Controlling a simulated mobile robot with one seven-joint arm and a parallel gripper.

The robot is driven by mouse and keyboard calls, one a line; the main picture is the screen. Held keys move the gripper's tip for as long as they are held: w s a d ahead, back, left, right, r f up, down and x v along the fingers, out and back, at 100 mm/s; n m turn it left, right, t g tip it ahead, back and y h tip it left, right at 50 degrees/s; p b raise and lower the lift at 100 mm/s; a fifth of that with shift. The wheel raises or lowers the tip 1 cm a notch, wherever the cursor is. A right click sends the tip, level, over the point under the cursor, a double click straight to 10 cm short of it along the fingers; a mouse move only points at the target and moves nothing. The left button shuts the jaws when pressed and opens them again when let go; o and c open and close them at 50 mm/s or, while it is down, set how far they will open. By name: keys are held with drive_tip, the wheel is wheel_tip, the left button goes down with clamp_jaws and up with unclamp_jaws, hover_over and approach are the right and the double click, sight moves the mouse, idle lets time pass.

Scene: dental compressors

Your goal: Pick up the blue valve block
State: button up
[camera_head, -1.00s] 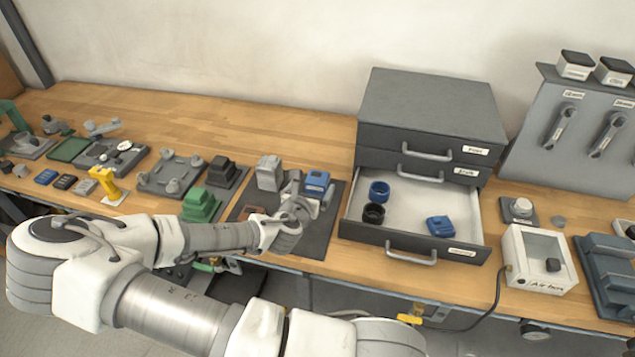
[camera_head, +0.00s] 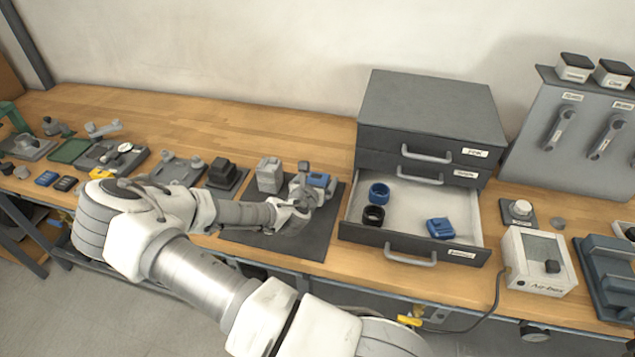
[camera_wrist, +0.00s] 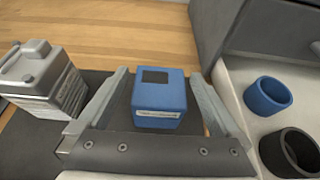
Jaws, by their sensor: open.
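The blue valve block (camera_wrist: 158,98) stands on the dark mat (camera_wrist: 28,140), with a dark square on its top and a pale label on its near side. In the head view the blue block (camera_head: 318,180) is partly hidden by my gripper (camera_head: 306,188). In the wrist view my gripper (camera_wrist: 158,105) is open, with one finger to the left and one to the right of the block. Gaps show between the block and both fingers, so it does not look gripped.
A grey block (camera_wrist: 45,80) stands left of my gripper. The open drawer (camera_head: 415,250) on the right holds a blue ring (camera_head: 379,191), a black ring (camera_head: 373,214) and another blue block (camera_head: 440,227). The drawer cabinet (camera_head: 430,110) rises behind. The back of the bench (camera_head: 230,125) is clear.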

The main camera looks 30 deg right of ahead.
drive_tip(key=shift+c, duration=0.2)
drive_tip(key=shift+r, duration=0.1)
drive_tip(key=c, duration=1.5)
